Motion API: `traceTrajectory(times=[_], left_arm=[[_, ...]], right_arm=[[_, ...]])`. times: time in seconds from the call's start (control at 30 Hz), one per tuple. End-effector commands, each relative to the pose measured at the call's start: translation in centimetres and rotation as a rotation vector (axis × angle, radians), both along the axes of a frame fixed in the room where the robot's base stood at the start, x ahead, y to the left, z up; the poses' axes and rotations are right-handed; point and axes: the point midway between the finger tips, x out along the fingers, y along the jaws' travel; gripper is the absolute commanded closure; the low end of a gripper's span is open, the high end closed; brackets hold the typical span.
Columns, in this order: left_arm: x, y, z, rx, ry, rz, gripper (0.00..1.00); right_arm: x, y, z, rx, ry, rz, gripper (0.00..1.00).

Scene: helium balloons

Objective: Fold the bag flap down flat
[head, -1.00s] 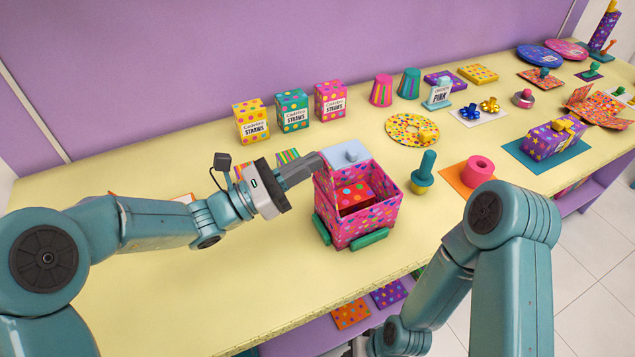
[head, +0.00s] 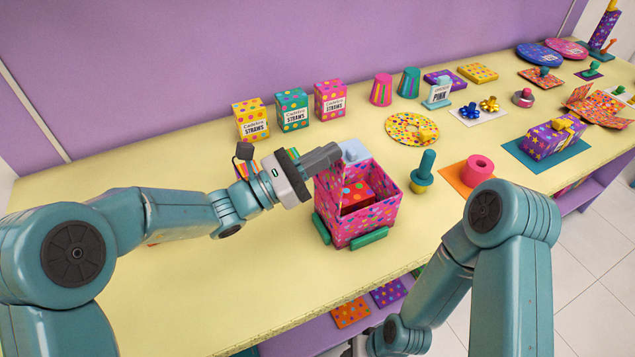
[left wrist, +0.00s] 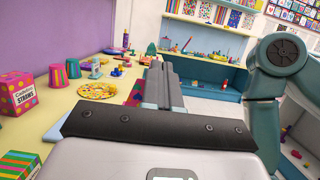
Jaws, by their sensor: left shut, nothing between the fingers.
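The pink dotted bag (head: 378,226) stands open on the yellow table, with a red dotted box (head: 356,192) inside. Its flap stands up along the back left side; a pale blue piece (head: 355,151) shows at the top, partly hidden behind my gripper. My left gripper (head: 333,154) is shut and empty, its fingers at the flap's upper edge; I cannot tell if they touch it. In the left wrist view the shut fingers (left wrist: 162,85) point ahead, with pink and pale blue parts of the bag just left of them. My right arm is at the right; its fingers are out of view.
Green blocks (head: 368,237) sit at the bag's base. A teal-handled stamp (head: 423,172) and a pink roll (head: 480,170) on an orange mat stand to the right. Several straw boxes (head: 292,110) line the back. The table's front left is clear.

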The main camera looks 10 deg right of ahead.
Motion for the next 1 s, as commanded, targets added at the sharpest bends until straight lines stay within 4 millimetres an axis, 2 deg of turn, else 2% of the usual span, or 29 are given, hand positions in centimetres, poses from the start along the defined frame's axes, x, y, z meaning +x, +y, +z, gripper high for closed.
traceTrajectory(times=[0.13, 0.53, 0.83, 1.0], left_arm=[[0.3, -1.0, 0.0, 0.000, 0.000, -0.001, 1.00], [0.4, -1.3, 0.0, 0.000, 0.001, -0.001, 1.00], [1.0, -3.2, -0.4, 0.000, -0.001, -0.002, 1.00], [1.1, -3.5, -0.4, -0.001, 0.001, 0.000, 1.00]], right_arm=[[0.0, 0.0, -0.1, 0.000, 0.000, 0.000, 0.57], [0.0, 0.0, -0.1, 0.000, 0.000, 0.000, 0.57], [0.0, 0.0, -0.6, 0.000, 0.000, 0.000, 0.57], [0.0, 0.0, -0.6, 0.000, 0.000, 0.000, 0.57]])
